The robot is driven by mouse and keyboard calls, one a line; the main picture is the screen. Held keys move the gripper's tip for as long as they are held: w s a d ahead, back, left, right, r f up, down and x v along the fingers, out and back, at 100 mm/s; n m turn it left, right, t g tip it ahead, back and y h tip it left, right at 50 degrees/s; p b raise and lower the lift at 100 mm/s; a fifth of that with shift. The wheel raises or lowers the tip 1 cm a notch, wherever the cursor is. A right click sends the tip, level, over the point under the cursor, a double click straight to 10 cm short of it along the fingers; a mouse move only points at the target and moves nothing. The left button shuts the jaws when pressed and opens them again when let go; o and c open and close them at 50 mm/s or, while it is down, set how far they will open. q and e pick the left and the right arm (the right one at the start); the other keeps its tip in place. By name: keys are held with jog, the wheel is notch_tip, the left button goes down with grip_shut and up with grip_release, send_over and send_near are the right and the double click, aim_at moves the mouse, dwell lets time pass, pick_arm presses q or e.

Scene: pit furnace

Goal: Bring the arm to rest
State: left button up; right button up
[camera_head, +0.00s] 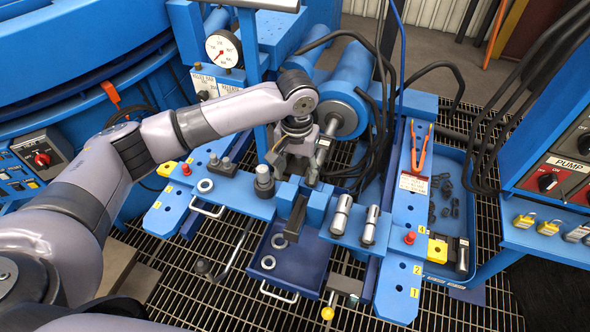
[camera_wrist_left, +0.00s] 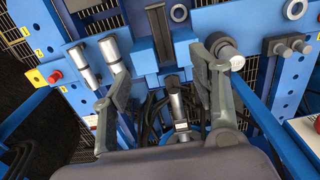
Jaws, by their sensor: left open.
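My left arm (camera_head: 225,110) reaches in from the left, over the blue bench (camera_head: 235,190). Its open gripper (camera_head: 293,170) points down near the blue clamp block (camera_head: 317,207) in the middle of the bench. In the left wrist view the two fingers of the gripper (camera_wrist_left: 160,64) stand wide apart. No held object shows between them; a metal rod (camera_wrist_left: 177,106) lies beyond, below the clamp. Whether the fingers touch anything is hard to tell. My right gripper does not show.
A blue post and black hoses (camera_head: 383,130) rise close behind the gripper. A pump panel (camera_head: 560,180) is at the right. Floor grating lies in front.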

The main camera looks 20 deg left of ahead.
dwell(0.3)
pick_arm(q)
jog(key=s+d+f+m+t+h, duration=0.1)
jog(key=s+d+f+m+h, duration=0.15)
jog(key=s+d, duration=0.3)
jog(key=s+d+f+m+t+h, duration=0.1)
jog(key=s+d+f+m, duration=0.1)
jog(key=s+d+f, duration=0.4)
jog(key=s+a+n+t+y, duration=0.2)
jog(key=s+a+n+y, duration=0.1)
jog(key=s+a, duration=1.3)
notch_tip(320, 180, down, 27)
jog(key=a+g, duration=0.1)
jog(key=g, duration=0.1)
jog(key=s+a+f+g, duration=0.1)
jog(key=s+a+f, duration=0.2)
jog(key=s+f, duration=1.2)
jog(key=shift+s+f, duration=0.2)
jog(key=shift+s, duration=0.5)
